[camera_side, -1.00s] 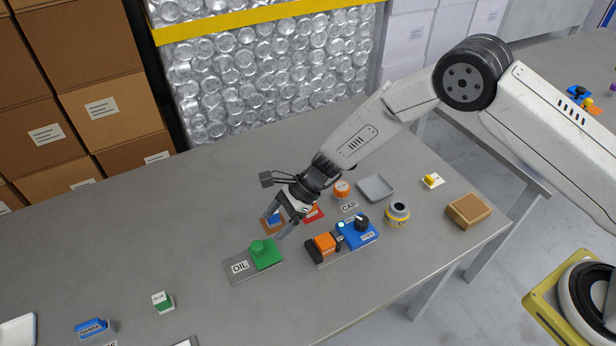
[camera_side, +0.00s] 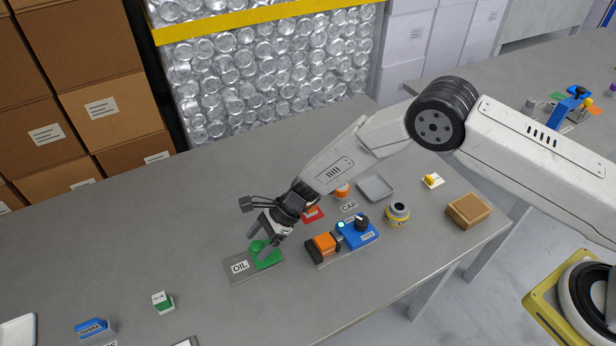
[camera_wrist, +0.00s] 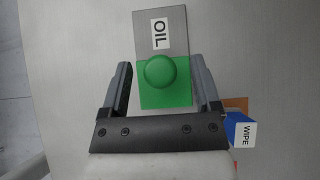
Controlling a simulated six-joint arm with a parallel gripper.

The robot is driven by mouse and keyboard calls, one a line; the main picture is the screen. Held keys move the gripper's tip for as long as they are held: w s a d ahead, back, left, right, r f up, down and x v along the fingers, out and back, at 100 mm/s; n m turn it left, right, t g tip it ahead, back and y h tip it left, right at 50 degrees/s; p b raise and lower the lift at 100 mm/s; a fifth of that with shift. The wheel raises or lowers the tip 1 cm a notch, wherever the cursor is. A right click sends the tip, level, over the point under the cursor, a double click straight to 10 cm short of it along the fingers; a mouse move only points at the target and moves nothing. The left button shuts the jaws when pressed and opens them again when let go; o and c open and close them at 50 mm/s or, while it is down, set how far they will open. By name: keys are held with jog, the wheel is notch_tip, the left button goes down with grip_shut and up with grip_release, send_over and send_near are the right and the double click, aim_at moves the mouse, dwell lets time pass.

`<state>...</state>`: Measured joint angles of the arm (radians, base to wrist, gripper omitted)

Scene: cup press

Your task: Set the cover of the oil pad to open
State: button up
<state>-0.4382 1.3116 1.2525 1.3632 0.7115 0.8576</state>
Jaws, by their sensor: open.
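The oil pad (camera_side: 238,267) is a grey plate with an OIL label, lying flat on the table; it also shows in the wrist view (camera_wrist: 178,32). Its green cover (camera_side: 270,260) lies over one end of the plate and carries a round green knob (camera_wrist: 160,70). My gripper (camera_side: 257,250) is open above the cover. In the wrist view its two fingers (camera_wrist: 160,82) stand on either side of the knob with clear gaps, and nothing is held. In the side view my gripper hides part of the cover.
A blue WIPE block (camera_wrist: 240,132) sits beside the right finger on a brown pad. An orange and blue device (camera_side: 345,238) stands to the right of the oil pad. A green and white block (camera_side: 162,301) stands to the left. The table between is clear.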

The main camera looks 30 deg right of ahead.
jog(key=shift+a+f, duration=0.35)
grip_shut()
dwell(1.3)
